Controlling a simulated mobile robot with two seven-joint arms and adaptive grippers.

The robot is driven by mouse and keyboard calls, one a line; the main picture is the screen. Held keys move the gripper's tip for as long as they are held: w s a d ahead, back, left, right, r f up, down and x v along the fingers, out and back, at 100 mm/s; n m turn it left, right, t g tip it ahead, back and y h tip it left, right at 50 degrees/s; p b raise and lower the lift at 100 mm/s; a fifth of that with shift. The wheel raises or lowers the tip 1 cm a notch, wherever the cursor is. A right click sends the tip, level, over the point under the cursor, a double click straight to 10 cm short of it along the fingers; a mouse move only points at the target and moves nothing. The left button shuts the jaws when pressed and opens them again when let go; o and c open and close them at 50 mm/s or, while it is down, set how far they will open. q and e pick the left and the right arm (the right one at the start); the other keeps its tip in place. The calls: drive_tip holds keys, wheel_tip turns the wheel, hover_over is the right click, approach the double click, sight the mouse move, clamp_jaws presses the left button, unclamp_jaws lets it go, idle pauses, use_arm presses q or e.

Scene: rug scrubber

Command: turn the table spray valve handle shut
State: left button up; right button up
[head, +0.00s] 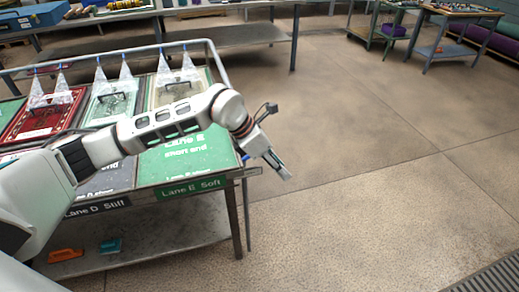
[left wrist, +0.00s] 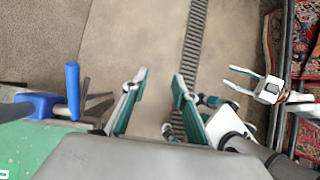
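The spray valve handle (left wrist: 73,90) is a blue lever at the table's corner, standing upright in the left wrist view. Its blue valve body (left wrist: 40,104) sits beside it on the left. In the head view only a small blue bit of the handle (head: 244,157) shows at the table's right corner. My left gripper (head: 284,172) is past that corner, over the floor, to the right of the handle and apart from it. In the left wrist view its fingers (left wrist: 159,80) are spread with nothing between them. My right gripper (left wrist: 237,77) shows there at the right with its prongs apart and empty.
The wash table holds several lanes with rug pieces and clear spray hoods (head: 112,92). A metal rail (head: 110,53) runs along its back. A lower shelf (head: 160,232) holds orange and teal items. Open floor (head: 370,190) lies to the right, with a drain grate (left wrist: 193,45).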

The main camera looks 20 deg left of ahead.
use_arm(q)
drive_tip(key=w+a+r+t+y, duration=0.2)
drive_tip(key=w+a+r+y, duration=0.15)
drive_tip(key=w+a, duration=0.45)
drive_tip(key=shift+y, duration=0.25)
drive_tip(key=f, duration=0.4)
drive_tip(key=w+f, duration=0.1)
drive_tip(key=f, duration=0.2)
drive_tip(key=shift+a+f, duration=0.1)
drive_tip(key=shift+a, duration=0.2)
clamp_jaws()
